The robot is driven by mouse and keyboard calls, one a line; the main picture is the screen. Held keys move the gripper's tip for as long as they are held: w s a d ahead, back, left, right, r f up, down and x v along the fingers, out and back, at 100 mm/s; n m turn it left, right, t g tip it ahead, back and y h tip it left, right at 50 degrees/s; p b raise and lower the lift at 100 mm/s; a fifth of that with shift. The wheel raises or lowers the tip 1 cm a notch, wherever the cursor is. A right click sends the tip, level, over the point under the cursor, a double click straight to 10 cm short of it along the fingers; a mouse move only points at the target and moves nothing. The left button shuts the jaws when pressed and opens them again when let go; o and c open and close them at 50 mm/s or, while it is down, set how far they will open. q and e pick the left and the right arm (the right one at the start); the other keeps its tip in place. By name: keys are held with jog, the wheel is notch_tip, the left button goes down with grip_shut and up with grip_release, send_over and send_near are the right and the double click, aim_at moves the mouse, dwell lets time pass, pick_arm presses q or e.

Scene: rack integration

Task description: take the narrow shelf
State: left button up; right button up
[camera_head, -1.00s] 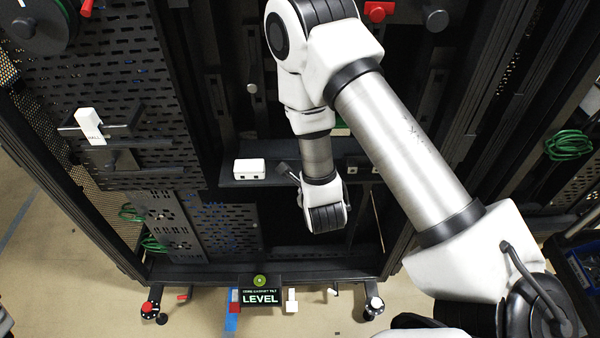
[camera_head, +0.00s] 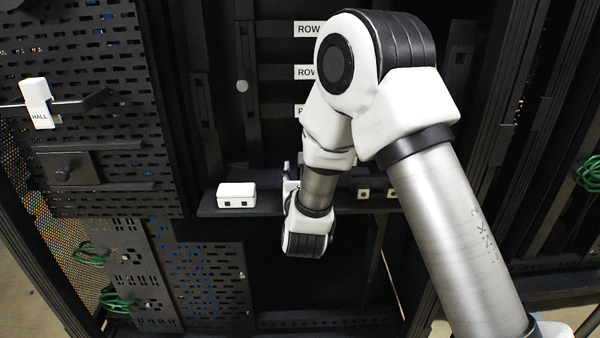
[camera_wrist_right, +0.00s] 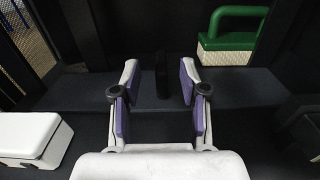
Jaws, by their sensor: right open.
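A dark narrow shelf (camera_head: 268,203) runs across the rack opening in the head view, partly hidden behind my right arm. In the right wrist view a dark flat surface (camera_wrist_right: 240,88), which looks like this shelf, spans the picture. My right gripper (camera_wrist_right: 159,80) is open there, with its purple-lined fingers apart. A short black upright piece (camera_wrist_right: 162,72) shows between the fingertips; I cannot tell whether they touch it. In the head view the right gripper is mostly hidden by its wrist, at the shelf's front. My left gripper is not in view.
A white box (camera_head: 236,195) sits on the shelf's left part; a white box (camera_wrist_right: 32,138) also shows in the wrist view. A green-handled item (camera_wrist_right: 230,35) stands behind. A perforated panel with a HALL tag (camera_head: 40,118) is at left. ROW labels (camera_head: 307,29) are above.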

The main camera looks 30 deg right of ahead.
jog(key=x, duration=0.1)
jog(key=b+x, duration=0.1)
jog(key=x, duration=0.2)
jog(key=shift+w+d+f+b, duration=0.2)
jog(key=shift+f+b, duration=0.1)
jog(key=shift+f, duration=0.05)
jog(key=shift+w+d, duration=0.1)
jog(key=shift+w, duration=0.1)
jog(key=shift+r, duration=0.15)
grip_shut()
